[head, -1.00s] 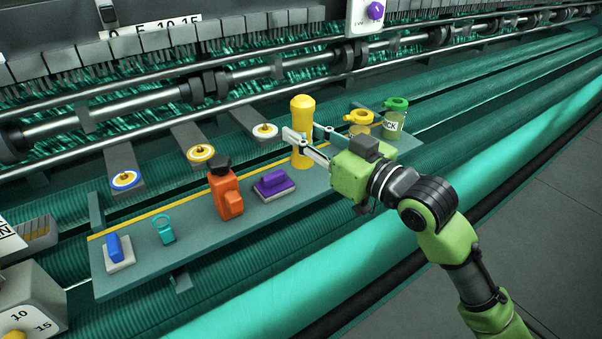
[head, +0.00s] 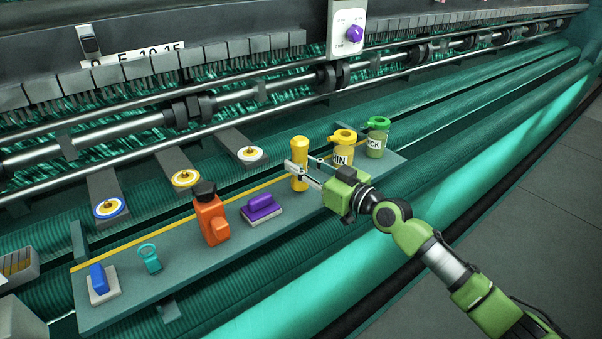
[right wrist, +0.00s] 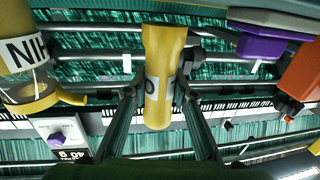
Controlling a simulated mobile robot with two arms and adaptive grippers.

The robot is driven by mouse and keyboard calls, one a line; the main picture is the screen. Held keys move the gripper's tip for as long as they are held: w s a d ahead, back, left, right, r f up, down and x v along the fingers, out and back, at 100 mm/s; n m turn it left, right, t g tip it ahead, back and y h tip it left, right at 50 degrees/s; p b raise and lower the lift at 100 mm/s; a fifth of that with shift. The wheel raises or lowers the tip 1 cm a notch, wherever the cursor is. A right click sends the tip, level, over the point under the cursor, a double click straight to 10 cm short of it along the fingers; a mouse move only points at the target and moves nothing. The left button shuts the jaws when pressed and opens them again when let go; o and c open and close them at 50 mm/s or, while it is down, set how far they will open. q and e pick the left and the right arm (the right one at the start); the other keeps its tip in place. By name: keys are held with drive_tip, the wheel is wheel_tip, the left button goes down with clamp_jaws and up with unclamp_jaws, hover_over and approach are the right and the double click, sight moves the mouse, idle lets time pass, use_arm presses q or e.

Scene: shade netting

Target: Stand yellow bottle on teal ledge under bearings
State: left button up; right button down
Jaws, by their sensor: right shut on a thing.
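The yellow bottle (head: 299,158) is upright over the right half of the teal ledge (head: 195,266), left of the yellow lidded cup. It also shows in the right wrist view (right wrist: 158,65), with part of a white label. My right gripper (head: 303,166) is shut on the bottle, one finger on each side; both fingers show in the right wrist view (right wrist: 155,92). The bottle's base is at or just above the ledge; I cannot tell whether it touches. The bearings (head: 249,154) are discs on grey arms behind the ledge. My left gripper is not in view.
The ledge holds a yellow lidded cup (head: 342,148), a green lidded cup (head: 376,137), a purple block (head: 262,208), an orange bottle (head: 211,220), a teal ring piece (head: 150,258) and a blue switch (head: 101,281). Bare ledge lies between the purple block and yellow bottle.

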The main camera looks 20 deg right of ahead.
drive_tip(key=shift+f, duration=1)
drive_tip(key=shift+f+b, duration=0.15)
drive_tip(key=shift+b, duration=0.2)
drive_tip(key=c, duration=1.7)
unclamp_jaws()
